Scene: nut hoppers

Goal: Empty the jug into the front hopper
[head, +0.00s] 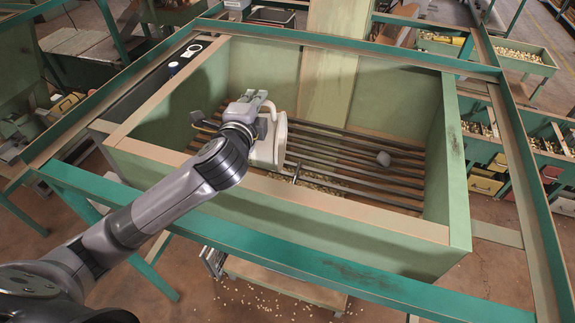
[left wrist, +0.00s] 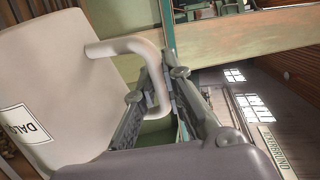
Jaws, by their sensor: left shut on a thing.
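The cream jug (head: 268,146) is inside the large green hopper (head: 300,218), above or against its dark slats; I cannot tell if it touches them. The jug looks tilted, and its mouth and contents are hidden. In the left wrist view the jug (left wrist: 75,90) fills the left side, with a label reading "DAL". My left gripper (head: 258,108) is shut on the jug's handle (left wrist: 128,46); its fingers (left wrist: 155,105) close around the handle's lower part. Pale nuts (head: 312,184) lie below the slats near the hopper's front wall. My right gripper is not in view.
Scattered nuts lie on the floor in front. Bins of nuts (head: 520,60) stand at the right.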

